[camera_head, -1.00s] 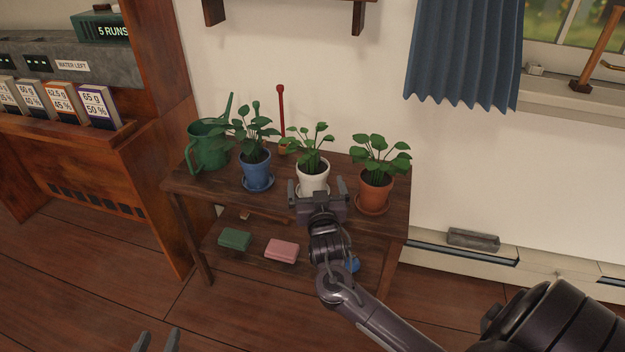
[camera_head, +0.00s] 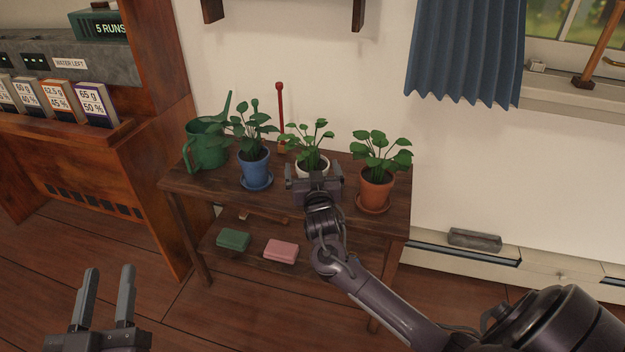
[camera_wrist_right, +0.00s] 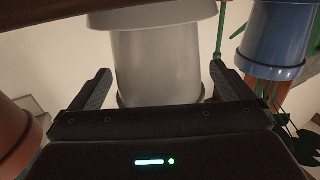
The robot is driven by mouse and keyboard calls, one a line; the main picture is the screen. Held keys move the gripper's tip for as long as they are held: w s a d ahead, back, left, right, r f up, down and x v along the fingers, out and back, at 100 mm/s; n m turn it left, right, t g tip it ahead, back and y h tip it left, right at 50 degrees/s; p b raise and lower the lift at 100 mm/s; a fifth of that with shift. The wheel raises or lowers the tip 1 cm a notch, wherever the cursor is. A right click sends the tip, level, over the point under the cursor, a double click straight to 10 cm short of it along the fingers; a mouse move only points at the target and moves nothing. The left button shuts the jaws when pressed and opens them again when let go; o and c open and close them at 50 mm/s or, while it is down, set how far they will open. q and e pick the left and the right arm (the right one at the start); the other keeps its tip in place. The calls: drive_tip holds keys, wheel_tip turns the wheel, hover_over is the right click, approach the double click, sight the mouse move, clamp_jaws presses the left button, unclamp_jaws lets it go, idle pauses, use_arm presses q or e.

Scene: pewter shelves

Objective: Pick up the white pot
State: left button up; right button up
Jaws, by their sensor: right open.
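The white pot (camera_head: 313,165) holds a leafy green plant and stands on the wooden table, between a blue pot and a terracotta pot. My right gripper (camera_head: 314,178) is in front of it and hides most of its body in the head view. In the right wrist view the white pot (camera_wrist_right: 158,65) lies between the two open fingers of the right gripper (camera_wrist_right: 160,84), one on each side, with small gaps showing. My left gripper (camera_head: 107,290) is open and empty at the lower left, away from the table.
The blue pot (camera_head: 255,168) is left of the white pot, the terracotta pot (camera_head: 376,188) right. A green watering can (camera_head: 206,146) stands at the table's (camera_head: 222,202) left end. The lower shelf holds a green block (camera_head: 233,240) and a pink block (camera_head: 281,251).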

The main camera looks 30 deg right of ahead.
drive_tip(key=c, duration=1.4)
drive_tip(key=shift+r, duration=0.15)
drive_tip(key=shift+c, duration=1)
drive_tip(key=shift+r, duration=0.2)
